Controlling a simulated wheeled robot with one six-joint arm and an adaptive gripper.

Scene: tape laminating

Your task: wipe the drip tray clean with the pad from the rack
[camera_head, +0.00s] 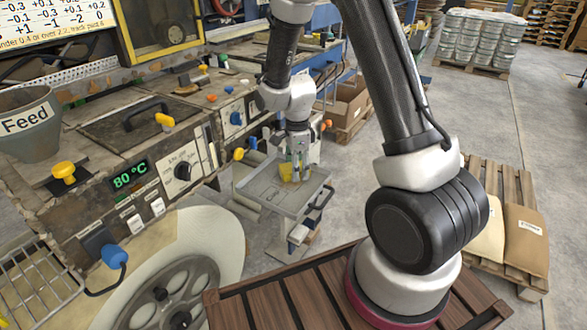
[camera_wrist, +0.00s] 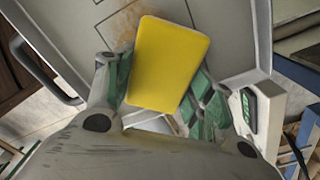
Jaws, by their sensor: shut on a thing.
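A yellow pad (camera_wrist: 167,62) is held between the green-lined fingers of my gripper (camera_wrist: 163,92) in the wrist view. In the head view the pad (camera_head: 286,173) shows small beside my gripper (camera_head: 298,172), low over the grey drip tray (camera_head: 262,190). The tray also shows in the wrist view (camera_wrist: 65,22), with a brownish stain (camera_wrist: 124,22) on its surface just beyond the pad. The pad covers part of the tray, and I cannot tell whether it touches it.
A machine panel with an 80 °C display (camera_head: 130,175) and a Feed hopper (camera_head: 28,122) stands left of the tray. A black handle (camera_head: 323,198) is at the tray's right edge. A cardboard box (camera_head: 345,101) sits behind.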

